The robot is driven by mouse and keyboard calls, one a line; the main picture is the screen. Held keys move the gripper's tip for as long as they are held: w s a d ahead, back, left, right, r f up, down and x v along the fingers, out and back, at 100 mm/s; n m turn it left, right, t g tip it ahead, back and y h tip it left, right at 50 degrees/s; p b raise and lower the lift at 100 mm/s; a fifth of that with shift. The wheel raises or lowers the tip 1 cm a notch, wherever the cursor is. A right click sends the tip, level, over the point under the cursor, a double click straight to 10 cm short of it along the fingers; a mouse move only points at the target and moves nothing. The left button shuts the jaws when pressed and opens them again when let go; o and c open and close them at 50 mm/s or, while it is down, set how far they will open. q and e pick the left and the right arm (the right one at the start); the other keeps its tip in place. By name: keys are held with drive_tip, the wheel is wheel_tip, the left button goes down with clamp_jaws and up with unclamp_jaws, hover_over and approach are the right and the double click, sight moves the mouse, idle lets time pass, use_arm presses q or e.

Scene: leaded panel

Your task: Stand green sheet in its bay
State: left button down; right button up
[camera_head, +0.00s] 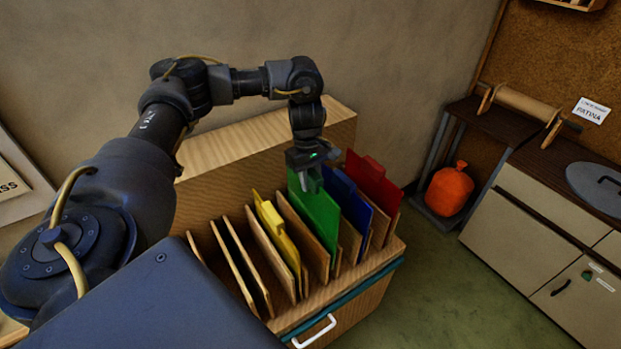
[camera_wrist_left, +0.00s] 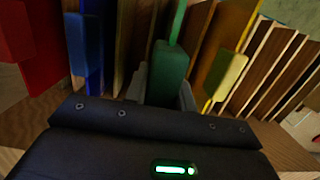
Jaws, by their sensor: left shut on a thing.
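The green sheet (camera_head: 316,214) stands upright in the wooden rack, between the yellow sheet and the blue sheet. My left gripper (camera_head: 306,178) is above it, shut on the green sheet's tab. In the left wrist view the green tab (camera_wrist_left: 170,72) sits between the fingers. The rack (camera_head: 330,292) has several wooden dividers forming bays. The green sheet's lower edge is among the dividers; I cannot tell whether it touches the bay floor. My right gripper is in neither view.
The yellow sheet (camera_head: 278,236) stands left of the green one. The blue sheet (camera_head: 350,204) and the red sheet (camera_head: 374,184) stand to its right. Bays at the rack's left end look empty. An orange sack (camera_head: 449,190) sits on a low shelf at the right.

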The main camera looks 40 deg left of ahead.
sight(311, 201)
use_arm(q)
wheel_tip(311, 201, down, 4)
drive_tip(key=b, duration=0.3)
drive_tip(key=shift+b, duration=0.3)
drive_tip(key=shift+f+b, duration=1.5)
drive_tip(key=shift+f, duration=0.65)
drive_tip(key=c, duration=1.1)
unclamp_jaws()
drive_tip(key=shift+d, duration=0.1)
drive_tip(key=shift+s+f, duration=0.1)
drive_tip(key=r, duration=0.3)
drive_tip(key=a+r, duration=0.1)
drive_tip(key=r, duration=0.7)
drive_tip(key=shift+w+a, duration=0.15)
drive_tip(key=shift+w, duration=0.1)
